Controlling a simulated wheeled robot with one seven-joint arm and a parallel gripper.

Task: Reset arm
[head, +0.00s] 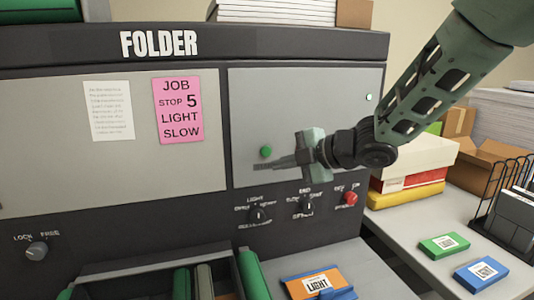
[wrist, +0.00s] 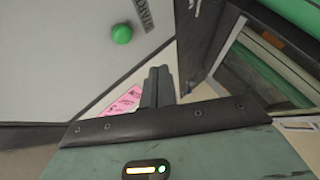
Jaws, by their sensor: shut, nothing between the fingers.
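My gripper (head: 262,163) is shut and empty. It is in front of the grey right-hand panel of the machine marked FOLDER (head: 60,150), pointing left, close to the green button (head: 265,151). I cannot tell from the head view whether it touches the panel. In the wrist view the two closed fingers (wrist: 158,86) stand together, apart from the green button (wrist: 121,34), which sits up and to the left beside a START label. My arm (head: 430,85) comes in from the upper right of the head view.
Below the panel are black knobs (head: 257,215) and a red knob (head: 350,198). A pink job card (head: 178,110) is on the left panel. Green rollers (head: 252,275) and an orange LIGHT block (head: 315,285) are at the bottom. A side table (head: 415,215) holds boxes, a rack and labelled blocks.

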